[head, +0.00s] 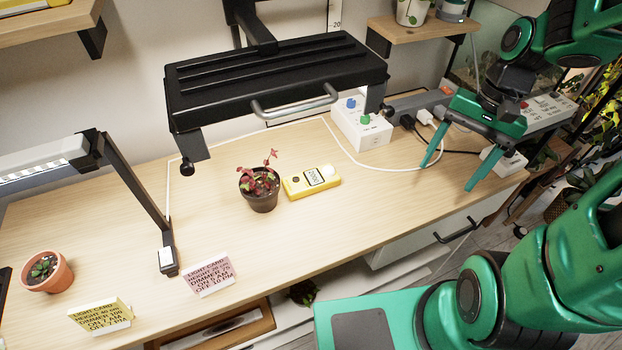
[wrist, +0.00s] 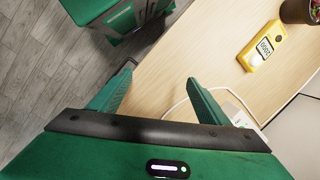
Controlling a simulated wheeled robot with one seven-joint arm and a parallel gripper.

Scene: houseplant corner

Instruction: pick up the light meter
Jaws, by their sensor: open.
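The light meter (head: 311,182) is a yellow handheld device with a display and a white round sensor. It lies flat on the wooden table, just right of a dark pot with a red-leaved plant (head: 262,190). In the wrist view the light meter (wrist: 261,46) is at the upper right, beyond the fingertips. My gripper (head: 448,174) is open and empty above the right part of the table, well to the right of the meter. Its two green fingers also show in the wrist view (wrist: 158,88), with nothing between them.
A black lamp hood (head: 275,80) with a metal handle hangs above the meter and plant. A white control box (head: 361,125) and a power strip with cables stand behind. A white cord crosses the table. Cards (head: 208,276) and a terracotta pot (head: 47,271) stand at left. The table between meter and gripper is mostly clear.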

